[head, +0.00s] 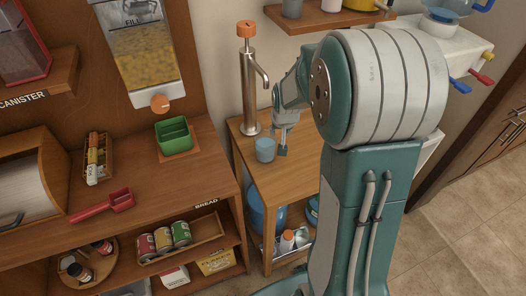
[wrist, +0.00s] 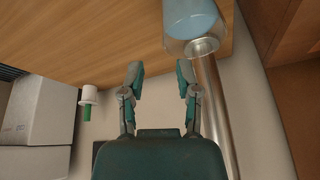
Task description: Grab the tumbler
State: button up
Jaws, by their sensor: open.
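The tumbler (head: 265,149) is a small light-blue cup standing upright on the small wooden table (head: 290,175), just in front of a tall metal pump dispenser. My gripper (head: 281,150) is just to the right of the tumbler in the head view, partly hidden by my own arm. In the wrist view, a pale-blue rounded thing that looks like the tumbler (wrist: 192,16) is at the top, beyond and right of my open gripper (wrist: 160,78). Nothing is between the fingers. I cannot tell whether a finger touches the tumbler.
The metal dispenser (head: 248,90) with an orange cap stands behind the tumbler, an obstacle; its pole shows in the wrist view (wrist: 215,115). A wooden cabinet (head: 150,190) with a green box (head: 174,140) and a red scoop (head: 105,205) is at left. A white water dispenser (head: 462,55) is at right.

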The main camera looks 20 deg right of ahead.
aim_at(265, 148)
jog(key=x, duration=0.4)
jog(key=a+x, duration=0.1)
jog(key=x, duration=0.2)
jog(key=shift+s+f, duration=0.1)
jog(key=shift+f, duration=0.05)
jog(key=shift+d+f, duration=0.15)
jog(key=shift+f, duration=0.05)
jog(key=shift+d, duration=0.25)
jog(key=c, duration=0.6)
jog(key=shift+a, duration=0.15)
grip_shut()
